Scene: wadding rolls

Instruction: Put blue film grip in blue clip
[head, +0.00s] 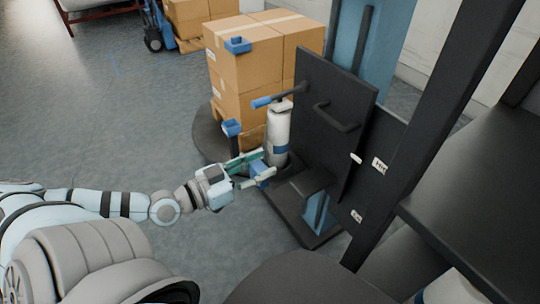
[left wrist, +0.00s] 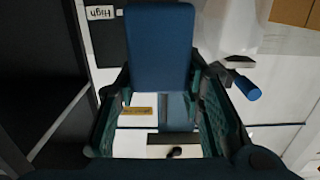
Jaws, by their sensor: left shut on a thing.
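My left gripper (head: 257,168) is in the middle of the head view, beside the foot of the white film roll (head: 278,128). Its green fingers are shut on a blue block, the blue film grip (head: 262,174). In the left wrist view the blue film grip (left wrist: 160,48) stands between the two fingertips. One blue clip (head: 232,127) is on the lower part of the box stack, up and left of my gripper. Another blue clip (head: 238,45) is on the upper box. Both are apart from the held grip. My right gripper is not in view.
Stacked cardboard boxes (head: 235,85) stand on a dark round turntable (head: 207,135). The black wrapping machine (head: 325,100) stands right of the roll, with a blue-ended lever (head: 262,102) above it. A dark frame fills the right side. Open floor (head: 110,120) lies at left.

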